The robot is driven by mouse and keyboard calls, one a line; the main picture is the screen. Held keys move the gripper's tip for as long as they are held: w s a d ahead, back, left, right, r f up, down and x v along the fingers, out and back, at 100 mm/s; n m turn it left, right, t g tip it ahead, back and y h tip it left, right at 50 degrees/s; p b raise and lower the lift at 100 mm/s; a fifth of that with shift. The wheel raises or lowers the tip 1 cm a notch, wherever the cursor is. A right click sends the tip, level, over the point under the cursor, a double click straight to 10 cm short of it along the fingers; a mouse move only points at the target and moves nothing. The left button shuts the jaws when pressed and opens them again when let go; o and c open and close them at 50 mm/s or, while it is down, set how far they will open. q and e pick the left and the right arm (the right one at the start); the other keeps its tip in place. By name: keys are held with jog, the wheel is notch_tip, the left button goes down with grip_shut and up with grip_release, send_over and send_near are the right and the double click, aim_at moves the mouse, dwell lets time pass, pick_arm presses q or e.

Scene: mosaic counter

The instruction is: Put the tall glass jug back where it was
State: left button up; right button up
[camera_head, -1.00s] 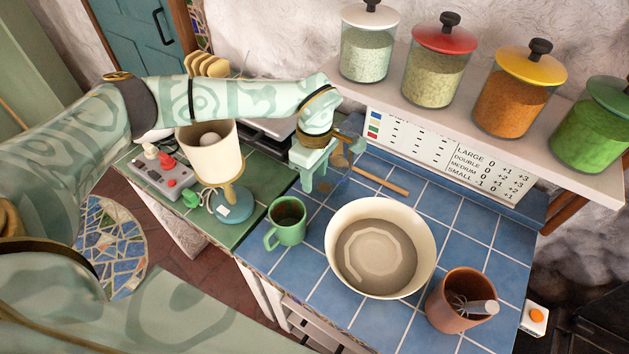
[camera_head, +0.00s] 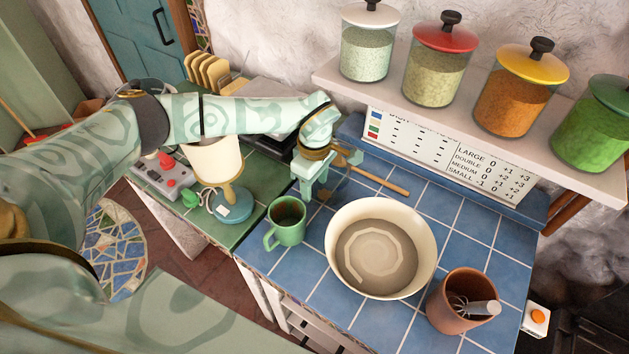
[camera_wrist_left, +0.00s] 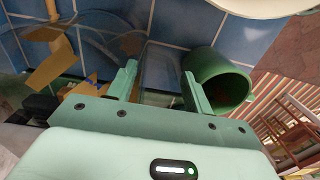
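The tall glass jug is clear and hard to make out. In the left wrist view the clear glass (camera_wrist_left: 162,72) fills the gap between my fingers. In the head view only a faint outline of it shows around the fingertips, over the left part of the blue tiled counter (camera_head: 385,322). My left gripper (camera_head: 313,192) points down at it, behind the green mug. In the left wrist view my left gripper (camera_wrist_left: 160,85) has its fingers apart on either side of the glass, seemingly touching it. Whether the jug's base touches the tiles cannot be told. My right gripper is out of view.
The green mug (camera_head: 286,222) stands close in front of the gripper. A cream bowl (camera_head: 336,230) and a terracotta pot (camera_head: 448,306) stand to the right. A wooden-handled utensil (camera_head: 382,181) lies behind. A shelf with jars (camera_head: 436,75) overhangs the back.

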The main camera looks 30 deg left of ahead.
pick_arm(q)
notch_tip(320, 180, up, 12)
jog(key=shift+w+r+p, duration=0.15)
jog(key=shift+p, duration=0.2)
dwell(0.5)
